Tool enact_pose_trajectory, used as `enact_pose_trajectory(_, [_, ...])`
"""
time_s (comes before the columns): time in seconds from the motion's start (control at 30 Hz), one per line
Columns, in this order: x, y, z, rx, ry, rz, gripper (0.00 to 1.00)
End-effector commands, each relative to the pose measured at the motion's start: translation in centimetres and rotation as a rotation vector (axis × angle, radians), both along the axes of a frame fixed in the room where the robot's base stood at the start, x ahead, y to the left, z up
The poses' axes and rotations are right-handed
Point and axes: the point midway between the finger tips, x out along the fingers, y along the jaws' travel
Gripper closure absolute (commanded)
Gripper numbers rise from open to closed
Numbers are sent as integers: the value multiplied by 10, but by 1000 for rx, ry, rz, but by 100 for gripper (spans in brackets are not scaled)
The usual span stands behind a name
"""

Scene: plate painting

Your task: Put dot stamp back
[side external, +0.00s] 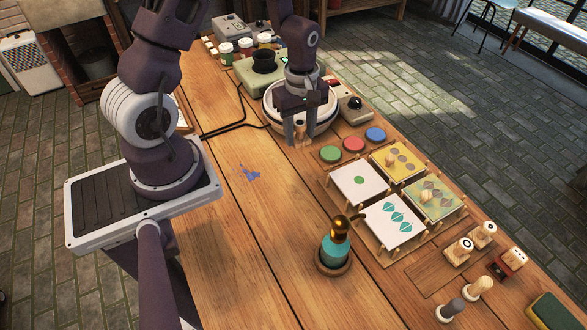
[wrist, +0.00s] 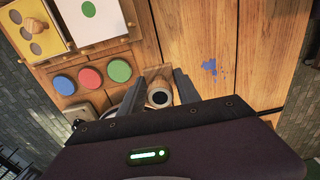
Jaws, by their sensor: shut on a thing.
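My gripper (side external: 299,140) is shut on a light wooden stamp (wrist: 159,97), taken to be the dot stamp. In the wrist view the stamp sits between the two fingers, its round end showing a dark centre. In the side view it is mostly hidden by the fingers, just in front of a white round turntable (side external: 275,112). A wooden stamp rack (side external: 425,272) is at the right.
Green (side external: 331,154), red (side external: 354,143) and blue (side external: 375,135) pads lie right of my gripper. A teal bottle (side external: 335,252) stands nearer. A blue splotch (side external: 250,173) marks otherwise clear table.

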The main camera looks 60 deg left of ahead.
Motion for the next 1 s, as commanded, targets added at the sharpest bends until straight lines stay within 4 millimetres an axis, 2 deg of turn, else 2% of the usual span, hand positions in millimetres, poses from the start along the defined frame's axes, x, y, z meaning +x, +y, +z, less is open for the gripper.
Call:
enact_pose_trajectory(0.07, [-13, 7, 0, -5, -3, 8, 87])
enact_pose_trajectory(0.17, [-19, 10, -16, -10, 0, 6, 87])
enact_pose_trajectory(0.3, [-19, 9, -47, -10, -1, 5, 87])
enact_pose_trajectory(0.5, [-18, 9, -85, -9, -2, 5, 87])
enact_pose_trajectory(0.6, [-18, 10, -98, -8, -4, 6, 87])
enact_pose_trajectory(0.97, [-17, 10, -102, -7, -6, 7, 87])
enact_pose_trajectory(1.0, [-17, 10, -102, -7, -6, 7, 53])
